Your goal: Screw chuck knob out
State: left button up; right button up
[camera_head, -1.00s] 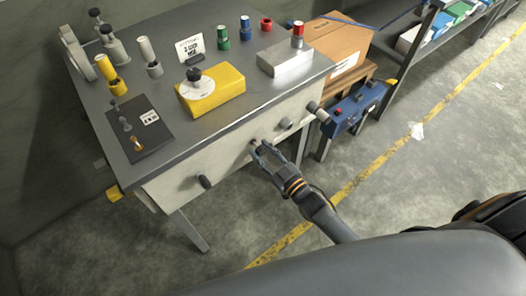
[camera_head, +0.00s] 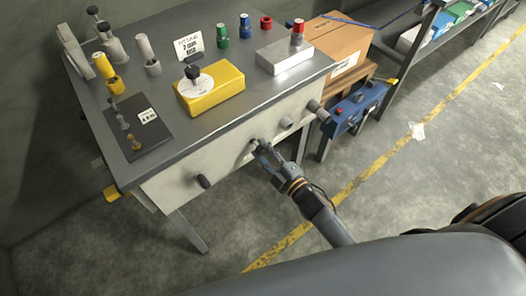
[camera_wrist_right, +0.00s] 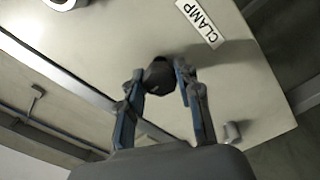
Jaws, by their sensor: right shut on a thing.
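A dark faceted knob (camera_wrist_right: 158,76) sits on the pale front panel (camera_head: 226,152) of the workbench. My right gripper (camera_head: 258,148) is at this panel and is shut on the knob. In the right wrist view my right gripper (camera_wrist_right: 160,82) has its two blue-backed fingers on either side of the knob. A label reading CLAMP (camera_wrist_right: 203,21) is on the panel near the knob. In the head view the fingers largely hide the held knob. My left gripper is not in view.
Other panel knobs are a dark one (camera_head: 204,181) and a grey one (camera_head: 286,123). A yellow block (camera_head: 213,94), a steel block (camera_head: 281,57) and several coloured cylinders stand on the benchtop (camera_head: 190,132). A blue box (camera_head: 354,110) stands right of the bench. Floor in front is open.

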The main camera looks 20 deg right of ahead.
jog(key=shift+n, duration=0.4)
jog(key=o, duration=1.2)
jog(key=v, duration=1.2)
